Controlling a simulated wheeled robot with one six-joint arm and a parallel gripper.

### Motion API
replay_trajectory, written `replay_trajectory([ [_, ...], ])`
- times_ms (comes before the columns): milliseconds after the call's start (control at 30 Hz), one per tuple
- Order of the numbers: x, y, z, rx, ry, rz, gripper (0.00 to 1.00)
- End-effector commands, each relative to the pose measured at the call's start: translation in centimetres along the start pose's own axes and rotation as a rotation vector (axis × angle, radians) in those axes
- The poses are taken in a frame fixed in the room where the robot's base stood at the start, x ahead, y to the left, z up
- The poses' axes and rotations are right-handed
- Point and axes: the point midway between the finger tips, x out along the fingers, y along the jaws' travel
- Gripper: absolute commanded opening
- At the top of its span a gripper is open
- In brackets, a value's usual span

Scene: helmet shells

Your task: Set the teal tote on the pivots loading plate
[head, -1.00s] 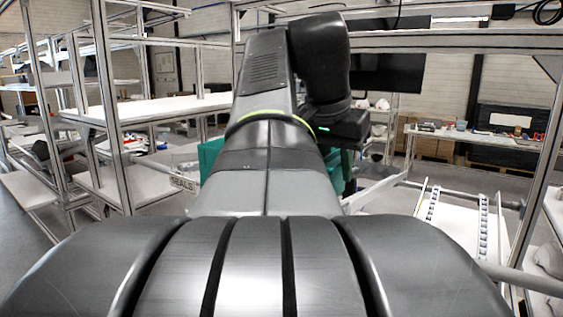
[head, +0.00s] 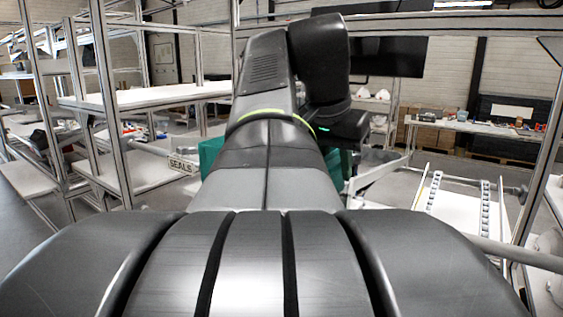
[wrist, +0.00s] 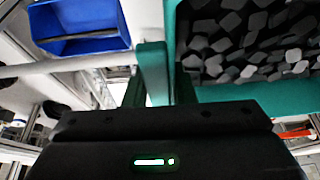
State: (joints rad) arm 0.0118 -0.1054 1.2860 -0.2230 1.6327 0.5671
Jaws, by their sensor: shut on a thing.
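The teal tote (head: 210,156) is mostly hidden behind my arm in the head view, with parts showing on either side of it. In the wrist view the tote (wrist: 225,95) is on the right and holds many dark grey block-like pieces. My gripper (wrist: 158,85) is shut on the tote's near wall, with a finger on either side of it. I cannot tell from these views whether anything supports the tote from below. I cannot make out a plate labelled pivots.
A SEALS label (head: 182,165) is on the rack at left. A white plate with roller tracks (head: 458,208) is at right. A blue bin (wrist: 80,25) lies at upper left in the wrist view, near a pale rail (wrist: 60,66). Metal posts (head: 112,110) stand close at left.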

Motion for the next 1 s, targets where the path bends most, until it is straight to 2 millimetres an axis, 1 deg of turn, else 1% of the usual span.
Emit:
replay_trajectory([
  [367,0.7,0.0,0.3,0.001,0.002,-0.001,0.0],
  [400,0.6,0.0,0.2,0.001,0.002,-0.001,0.31],
  [500,0.6,0.0,0.2,0.001,0.002,-0.001,0.49],
  [733,0.7,0.0,0.3,-0.001,-0.001,0.001,0.49],
  [833,0.4,0.0,0.3,-0.001,0.0,0.0,0.49],
  [933,-0.6,0.0,0.2,-0.001,0.001,-0.001,0.49],
  [1000,-1.8,-0.1,0.2,-0.001,0.002,-0.002,0.49],
])
